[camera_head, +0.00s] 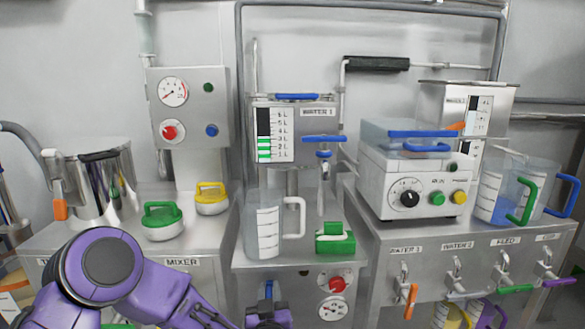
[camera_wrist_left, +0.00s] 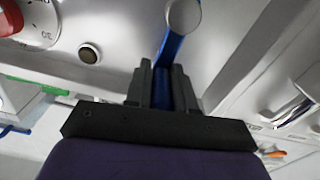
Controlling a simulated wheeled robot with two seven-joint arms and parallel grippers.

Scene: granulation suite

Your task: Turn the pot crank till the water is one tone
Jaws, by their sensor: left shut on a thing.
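My left gripper (camera_head: 268,310) is low at the front of the middle cabinet, mostly cut off by the bottom edge. In the left wrist view its two dark fingers (camera_wrist_left: 162,88) are shut on a blue handle (camera_wrist_left: 172,48) with a round grey end. The top of this blue handle also shows in the head view (camera_head: 268,289), left of a red knob. A shiny steel pot (camera_head: 105,180) stands on the left counter; its inside and any water in it are hidden. I cannot tell whether the blue handle is the pot crank. My right gripper is not in view.
A clear jug (camera_head: 266,228) with a white handle stands on the middle cabinet, beside a green block (camera_head: 334,238). A round dial (camera_head: 332,309) and red knob (camera_head: 337,284) sit close right of my left gripper.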

